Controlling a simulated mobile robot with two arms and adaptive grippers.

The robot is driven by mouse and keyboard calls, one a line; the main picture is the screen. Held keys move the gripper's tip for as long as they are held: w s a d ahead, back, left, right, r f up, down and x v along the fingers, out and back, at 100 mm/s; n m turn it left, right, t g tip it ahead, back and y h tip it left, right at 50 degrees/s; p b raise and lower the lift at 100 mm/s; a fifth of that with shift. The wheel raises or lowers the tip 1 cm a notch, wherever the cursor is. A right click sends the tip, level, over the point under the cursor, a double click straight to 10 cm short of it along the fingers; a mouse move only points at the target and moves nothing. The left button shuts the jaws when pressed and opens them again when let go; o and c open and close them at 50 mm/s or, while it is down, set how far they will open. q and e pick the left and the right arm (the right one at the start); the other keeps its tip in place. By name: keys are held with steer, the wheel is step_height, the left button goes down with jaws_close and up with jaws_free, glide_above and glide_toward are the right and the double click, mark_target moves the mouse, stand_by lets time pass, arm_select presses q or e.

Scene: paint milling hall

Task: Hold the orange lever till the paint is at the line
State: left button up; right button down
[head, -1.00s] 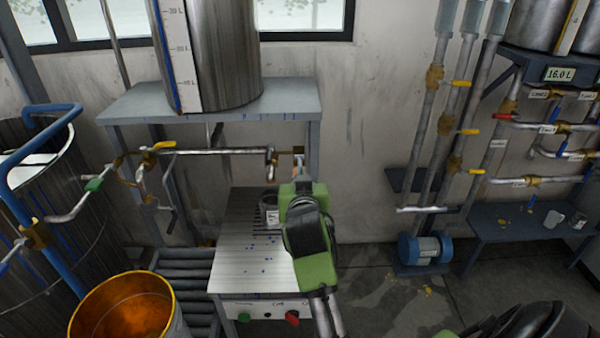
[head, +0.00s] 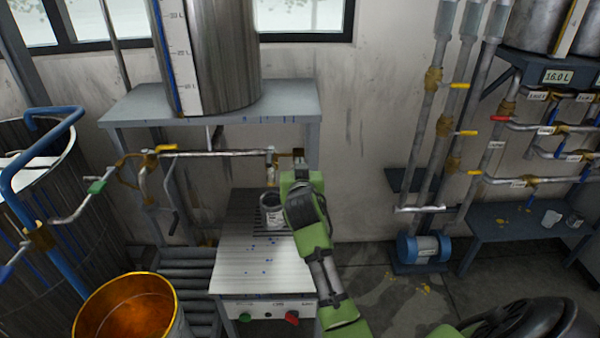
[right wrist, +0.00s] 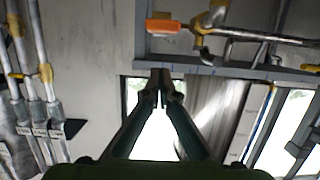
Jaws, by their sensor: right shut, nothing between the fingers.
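The orange lever (right wrist: 163,24) shows at the top of the right wrist view, beside a brass valve (right wrist: 205,22). My right gripper (right wrist: 160,76) is shut and empty; in that picture its fingertips are apart from the lever. In the head view the green right wrist (head: 303,200) hides the fingers and most of the lever. A small grey can (head: 272,212) with a white label stands on the bench below the outlet spout (head: 271,172). I cannot make out the paint or the line in it. My left gripper is not in view.
A steel tank (head: 215,55) with a litre scale stands on a shelf (head: 285,100) above the pipe (head: 225,153). The bench (head: 250,265) has buttons on its front. An orange-lined drum (head: 130,310) stands at lower left. Pipes with coloured valves and a blue pump (head: 425,248) are at right.

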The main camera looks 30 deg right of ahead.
steer(key=shift+w+d+f+p, duration=0.1)
steer(key=shift+w+f+p, duration=0.05)
steer(key=shift+f, duration=0.6)
steer(key=shift+w+d+f+p, duration=0.1)
steer(key=shift+f+p, duration=0.1)
steer(key=shift+f, duration=0.5)
steer(key=shift+w+d+f+p, duration=0.1)
steer(key=shift+w+f+p, duration=0.05)
steer(key=shift+f, duration=0.6)
step_height(320, 180, down, 6)
steer(key=t+h+b, duration=0.1)
steer(key=b, duration=0.8)
steer(key=t+h+b, duration=0.1)
steer(key=t+b, duration=0.1)
steer(key=b, duration=0.7)
steer(key=shift+s+a+r, duration=0.15)
steer(key=shift+f, duration=0.2)
steer(key=shift+r, duration=0.15)
stand_by(2.0)
